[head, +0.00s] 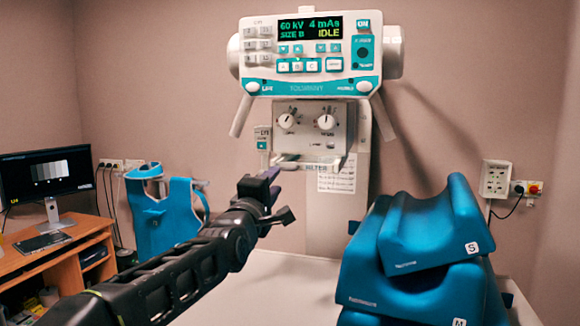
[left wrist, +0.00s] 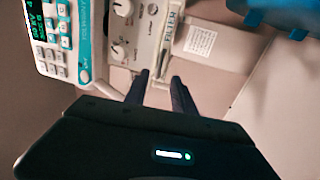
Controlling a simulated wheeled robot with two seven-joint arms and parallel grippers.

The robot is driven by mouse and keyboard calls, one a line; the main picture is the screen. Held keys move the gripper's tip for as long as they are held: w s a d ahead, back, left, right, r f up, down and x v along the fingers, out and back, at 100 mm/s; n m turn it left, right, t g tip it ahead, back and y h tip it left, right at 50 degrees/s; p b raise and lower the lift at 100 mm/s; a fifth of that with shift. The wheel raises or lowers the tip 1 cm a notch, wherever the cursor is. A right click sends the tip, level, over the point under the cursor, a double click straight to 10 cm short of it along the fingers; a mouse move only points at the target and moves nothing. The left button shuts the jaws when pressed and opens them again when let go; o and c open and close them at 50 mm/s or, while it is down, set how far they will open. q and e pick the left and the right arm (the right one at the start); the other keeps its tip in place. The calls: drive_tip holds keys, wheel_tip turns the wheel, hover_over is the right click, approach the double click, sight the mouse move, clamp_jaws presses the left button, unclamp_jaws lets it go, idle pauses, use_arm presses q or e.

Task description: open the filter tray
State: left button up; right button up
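The filter tray (head: 305,161) is a pale strip with a handle bar at the bottom of the knobbed collimator box (head: 313,132), under the X-ray head. In the left wrist view, which is turned sideways, the strip marked FILTER (left wrist: 169,38) runs beside the knobs. The tray looks pushed in. My left gripper (head: 277,184) is in front of and a little below the tray in the head view. I see no contact. My right gripper is not in view.
The X-ray control panel (head: 311,55) reads IDLE above the box. Blue foam cushions (head: 428,240) are stacked at the right on the pale table (head: 262,292). A blue apron-like item (head: 165,215) and a desk with a monitor (head: 47,175) are at the left.

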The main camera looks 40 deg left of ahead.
sight(283, 170)
use_arm(q)
drive_tip(key=p+x, duration=0.4)
drive_tip(key=x, duration=0.3)
drive_tip(key=shift+w+r, duration=0.15)
drive_tip(key=shift+w, duration=0.05)
drive_tip(key=shift+w+a, duration=0.15)
drive_tip(key=shift+w, duration=0.15)
drive_tip(key=shift+c, duration=0.4)
clamp_jaws()
idle(1.0)
